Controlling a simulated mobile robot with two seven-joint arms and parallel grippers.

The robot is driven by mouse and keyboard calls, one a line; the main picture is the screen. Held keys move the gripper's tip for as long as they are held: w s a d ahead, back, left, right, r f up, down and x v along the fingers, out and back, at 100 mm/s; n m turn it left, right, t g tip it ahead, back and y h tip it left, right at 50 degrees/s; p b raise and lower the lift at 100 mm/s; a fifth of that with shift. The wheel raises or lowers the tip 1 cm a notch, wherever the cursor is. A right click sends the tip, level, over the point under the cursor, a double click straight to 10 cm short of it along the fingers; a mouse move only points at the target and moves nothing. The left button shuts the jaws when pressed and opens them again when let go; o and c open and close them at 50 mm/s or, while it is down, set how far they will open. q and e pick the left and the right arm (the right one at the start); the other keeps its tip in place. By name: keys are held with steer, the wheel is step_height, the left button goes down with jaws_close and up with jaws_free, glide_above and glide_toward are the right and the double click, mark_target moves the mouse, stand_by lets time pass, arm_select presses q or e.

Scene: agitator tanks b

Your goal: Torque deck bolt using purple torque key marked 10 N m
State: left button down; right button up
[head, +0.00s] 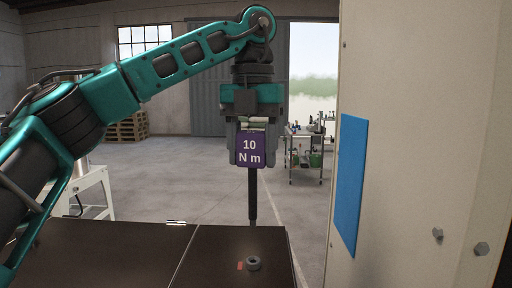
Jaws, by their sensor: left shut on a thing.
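My left gripper (252,135) points down and is shut on the purple torque key (251,151), whose label reads "10 N m". The key's dark shaft (252,197) hangs upright below the gripper. A small red mark (240,266) lies just left of the bolt. My right gripper is not in view.
A large beige panel (415,120) with a blue plate (350,185) and two bolts fills the right side. A cart (305,155) with items stands behind, and wooden pallets (127,127) at the back left. The floor between is open.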

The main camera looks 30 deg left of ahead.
arm_select(q)
steer(key=b, duration=0.4)
glide_above(253, 219)
steer(key=shift+w+a+f, duration=0.1)
steer(key=shift+w+f, duration=0.05)
steer(key=shift+f, duration=1.3)
steer(key=shift+w+a+f, duration=0.1)
steer(key=shift+w+f, duration=0.05)
steer(key=shift+f, duration=1.3)
steer(key=shift+p, duration=0.35)
steer(key=shift+f, duration=0.15)
steer(key=shift+f+b, duration=0.85)
steer(key=shift+f, duration=0.15)
steer(key=shift+r, duration=0.1)
